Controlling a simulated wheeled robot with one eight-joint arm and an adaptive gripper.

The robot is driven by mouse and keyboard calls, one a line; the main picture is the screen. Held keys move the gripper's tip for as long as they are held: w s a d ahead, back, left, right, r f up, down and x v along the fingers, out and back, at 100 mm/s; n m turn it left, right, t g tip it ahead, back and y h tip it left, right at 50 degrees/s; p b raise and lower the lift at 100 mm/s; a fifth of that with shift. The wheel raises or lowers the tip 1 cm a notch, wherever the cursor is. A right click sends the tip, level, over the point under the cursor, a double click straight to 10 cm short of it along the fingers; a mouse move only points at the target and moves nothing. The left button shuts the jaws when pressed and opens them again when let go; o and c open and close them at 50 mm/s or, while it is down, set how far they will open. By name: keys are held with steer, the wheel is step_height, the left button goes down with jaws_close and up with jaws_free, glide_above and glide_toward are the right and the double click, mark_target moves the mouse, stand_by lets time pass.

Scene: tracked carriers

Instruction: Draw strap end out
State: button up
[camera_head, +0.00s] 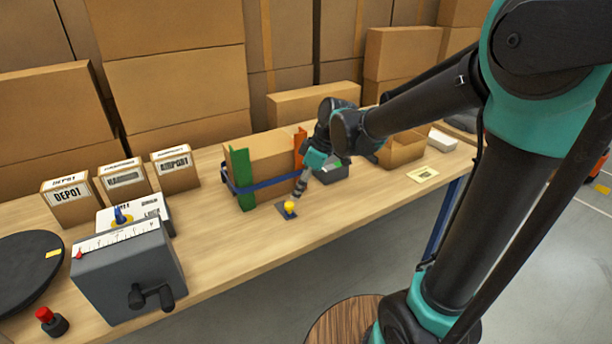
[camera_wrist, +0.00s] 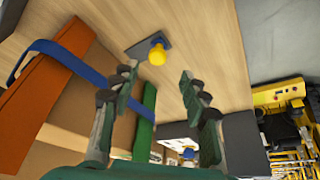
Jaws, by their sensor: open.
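A blue strap (camera_head: 270,183) runs around a brown carton (camera_head: 268,152) with a green corner guard (camera_head: 242,178) and an orange corner guard (camera_head: 299,146). In the wrist view the strap (camera_wrist: 70,62) crosses the orange guard (camera_wrist: 38,95). A yellow knob (camera_head: 290,206) sits on a small dark plate on the table in front of the carton. The knob (camera_wrist: 157,55) also shows in the wrist view, beyond the fingertips. My gripper (camera_head: 299,188) is open and empty, close to the knob; in the wrist view its fingers (camera_wrist: 158,82) are spread wide. I cannot make out a loose strap end.
A grey crank box (camera_head: 128,272), a dark turntable (camera_head: 28,270) and a red button (camera_head: 50,320) stand at the left. Small labelled cartons (camera_head: 122,182) stand behind them. A dark bin (camera_head: 333,170) and an open carton (camera_head: 402,148) are right of my gripper.

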steer(key=shift+v, duration=2.5)
steer(key=s+d+f+m+t+h, duration=0.1)
steer(key=s+d+f+m, duration=0.2)
steer(key=d, duration=0.4)
steer(key=s+d+f+m+t+h, duration=0.1)
steer(key=s+d+f+m+h, duration=0.1)
steer(key=s+d+f+m, duration=0.2)
steer(key=s+d+f+m+t+h, duration=0.1)
steer(key=s+d+f+m, duration=0.3)
steer(key=d+f+m, duration=0.3)
steer(key=d+m, duration=0.1)
steer(key=d, duration=0.3)
steer(key=shift+d+f+m, duration=0.15)
steer(key=shift+d+m, duration=0.15)
steer(key=shift+m, duration=0.1)
